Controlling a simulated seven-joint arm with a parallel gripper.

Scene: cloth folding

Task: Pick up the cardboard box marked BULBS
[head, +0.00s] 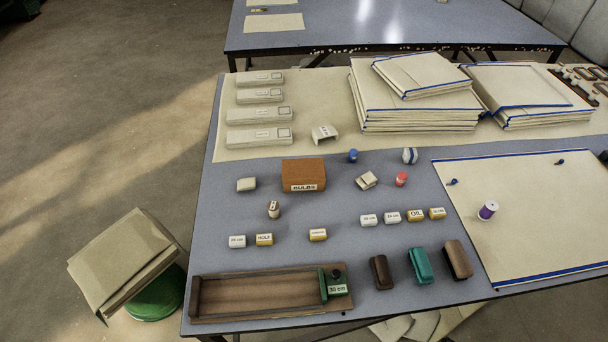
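The brown cardboard box (303,173) marked BULBS sits on the blue-grey table, left of the table's middle. Its white label faces the near side. It stands upright and apart from the things around it, and nothing covers it. My gripper is not in the head view.
A small pale block (246,184) lies left of the box, a small cylinder (273,209) in front, and a pale clip-like piece (366,180) to the right. A white bracket (325,133) stands behind. A wooden tray (258,310) lies at the front edge. Folded cloth stacks (415,107) stand at the back.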

